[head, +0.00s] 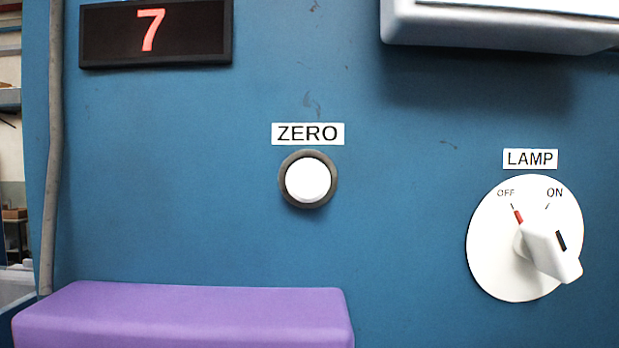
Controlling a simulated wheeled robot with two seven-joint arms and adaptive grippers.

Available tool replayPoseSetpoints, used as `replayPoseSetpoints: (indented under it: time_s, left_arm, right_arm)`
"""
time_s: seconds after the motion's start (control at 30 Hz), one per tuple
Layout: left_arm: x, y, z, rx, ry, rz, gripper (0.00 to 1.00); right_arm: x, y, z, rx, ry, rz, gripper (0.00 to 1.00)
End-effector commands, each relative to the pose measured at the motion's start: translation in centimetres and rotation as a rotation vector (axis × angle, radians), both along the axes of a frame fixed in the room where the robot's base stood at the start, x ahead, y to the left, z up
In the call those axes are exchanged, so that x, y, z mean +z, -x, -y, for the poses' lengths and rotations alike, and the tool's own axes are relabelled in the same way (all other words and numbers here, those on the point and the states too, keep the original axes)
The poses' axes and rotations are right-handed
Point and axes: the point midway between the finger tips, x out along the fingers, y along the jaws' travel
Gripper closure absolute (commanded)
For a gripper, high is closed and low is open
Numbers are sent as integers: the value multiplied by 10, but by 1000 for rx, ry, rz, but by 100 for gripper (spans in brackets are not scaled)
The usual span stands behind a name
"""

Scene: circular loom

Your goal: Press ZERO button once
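The ZERO button (308,180) is a round white button in a dark grey ring on the blue panel (190,210). It sits just below a white label (308,134) that reads ZERO. Nothing covers or touches it. A black display (110,35) at the upper left shows a red 7. Neither of my grippers is in the head view.
A white LAMP dial (490,255) with a protruding knob (548,252) is at the right; the knob's red mark lies toward OFF. A purple block (180,318) juts out at the lower left. A white box (500,30) overhangs at the upper right. A grey pipe (52,150) runs along the left edge.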

Motion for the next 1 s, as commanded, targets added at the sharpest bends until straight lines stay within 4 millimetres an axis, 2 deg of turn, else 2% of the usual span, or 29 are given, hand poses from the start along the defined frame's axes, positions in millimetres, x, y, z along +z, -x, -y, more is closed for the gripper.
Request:
replayPoseSetpoints:
  time_s: [0.13,1.0]
  left_arm:
    - [0,0,0,0,0,0,60]
    - [0,-1,0,0,0,1,60]
  right_arm:
    - [0,0,0,0,0,0,100]
    - [0,-1,0,0,0,1,100]
